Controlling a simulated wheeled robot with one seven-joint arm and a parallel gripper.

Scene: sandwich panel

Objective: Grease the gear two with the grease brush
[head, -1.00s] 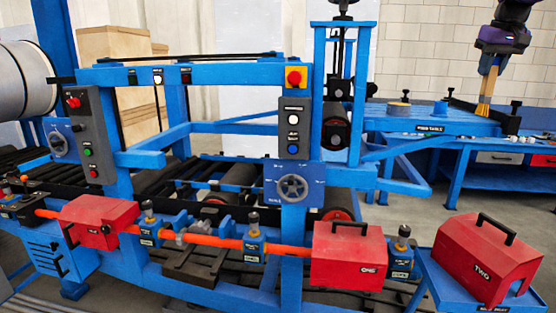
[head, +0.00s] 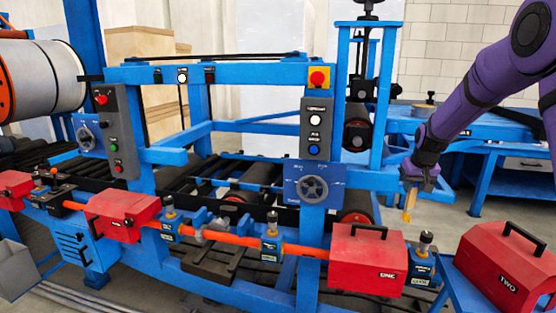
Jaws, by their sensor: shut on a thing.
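My gripper (head: 411,188) points down at the right, above and a little behind the red cover marked ONE (head: 368,258). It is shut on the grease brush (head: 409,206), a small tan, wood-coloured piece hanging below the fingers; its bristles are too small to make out. A grey gear-like part (head: 214,233) sits on the orange shaft (head: 243,240), uncovered, left of centre and well away from the brush. I can read no number on it. The red cover marked TWO (head: 506,268) rests on a blue stand (head: 459,284) at the lower right.
Another red cover (head: 124,215) sits over the shaft at the left. Knobbed posts (head: 270,237) stand along the shaft. A grey control box (head: 315,128) and handwheel (head: 311,188) stand behind it. A blue work table (head: 482,135) is at the back right.

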